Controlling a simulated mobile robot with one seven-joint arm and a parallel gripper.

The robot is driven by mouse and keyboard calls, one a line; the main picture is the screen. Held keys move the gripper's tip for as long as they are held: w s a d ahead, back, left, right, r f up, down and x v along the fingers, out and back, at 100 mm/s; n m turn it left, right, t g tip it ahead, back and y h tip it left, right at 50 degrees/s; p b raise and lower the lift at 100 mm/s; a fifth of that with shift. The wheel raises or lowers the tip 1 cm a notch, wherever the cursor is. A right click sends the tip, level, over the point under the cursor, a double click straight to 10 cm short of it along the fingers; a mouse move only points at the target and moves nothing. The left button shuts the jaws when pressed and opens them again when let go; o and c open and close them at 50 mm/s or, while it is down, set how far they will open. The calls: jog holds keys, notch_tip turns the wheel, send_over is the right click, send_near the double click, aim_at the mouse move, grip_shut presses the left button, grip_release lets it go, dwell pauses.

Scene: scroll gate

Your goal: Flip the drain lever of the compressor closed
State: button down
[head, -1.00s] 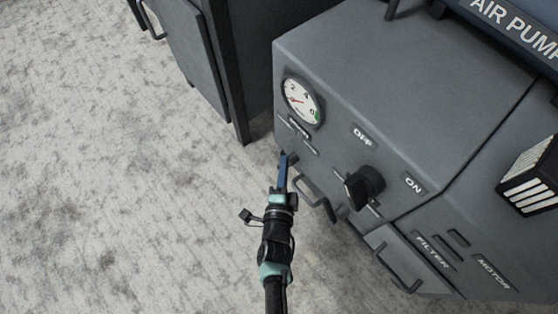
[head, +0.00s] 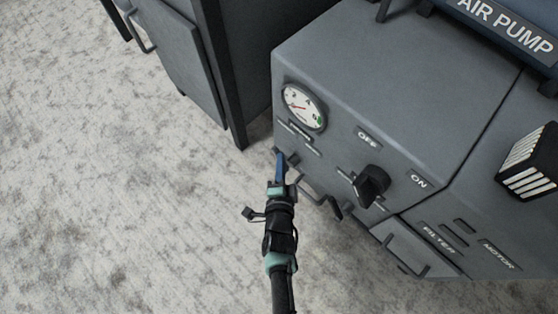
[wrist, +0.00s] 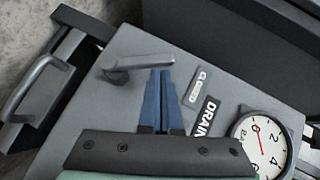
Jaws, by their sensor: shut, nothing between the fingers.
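The compressor (head: 400,80) is a grey box with a round gauge, and the drain lever sits on its front face. In the wrist view the drain lever (wrist: 138,62) is a short grey bar pointing right from a round pivot, beside the CLOSED label (wrist: 198,87) and DRAIN label (wrist: 207,116). My gripper (head: 280,152) is shut and empty, at the lower left of the gauge in the head view. Its blue fingertips (wrist: 160,72) reach the lever's free end in the wrist view; I cannot tell whether they touch. In the head view the lever is mostly hidden by the fingers.
A black OFF/ON knob (head: 371,185) sticks out right of my gripper. Handles (head: 322,196) and a filter drawer (head: 412,248) lie lower on the compressor. A dark cabinet (head: 185,55) stands at the upper left. The floor (head: 110,210) at left is clear.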

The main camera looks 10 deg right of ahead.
jog(key=shift+w+a, duration=0.15)
jog(key=shift+w, duration=0.05)
dwell(0.6)
jog(key=shift+r, duration=0.1)
